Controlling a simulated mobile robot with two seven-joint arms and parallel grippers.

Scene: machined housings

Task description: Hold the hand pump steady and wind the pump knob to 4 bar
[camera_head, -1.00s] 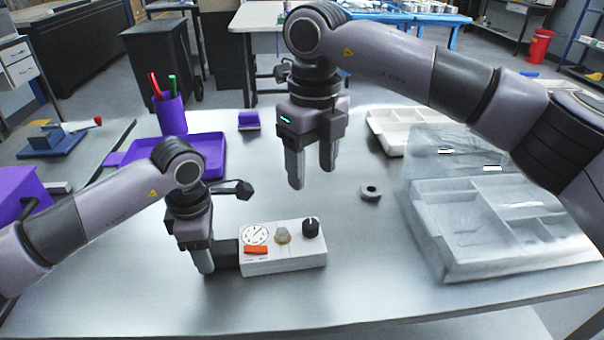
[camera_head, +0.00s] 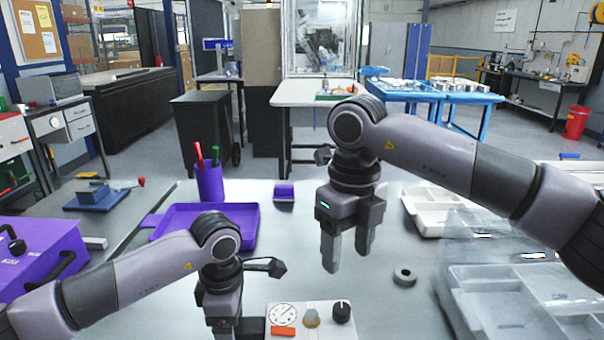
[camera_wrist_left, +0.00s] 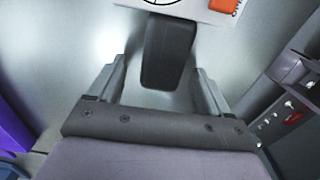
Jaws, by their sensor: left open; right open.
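The hand pump is a white box (camera_head: 322,332) at the bottom edge of the head view, its front cut off. On top it has a round gauge (camera_head: 282,315), an orange label (camera_head: 283,331), a brass-coloured fitting (camera_head: 312,318) and a black knob (camera_head: 342,312). I cannot read the gauge. My left gripper (camera_wrist_left: 160,80) is open, with the pump's black handle (camera_wrist_left: 168,50) between its fingers and gaps on both sides. Its tips are out of the head view. My right gripper (camera_head: 347,260) is open and empty, pointing down above the table behind the pump.
Clear divided trays (camera_head: 465,312) and a white tray (camera_head: 428,228) are at the right.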

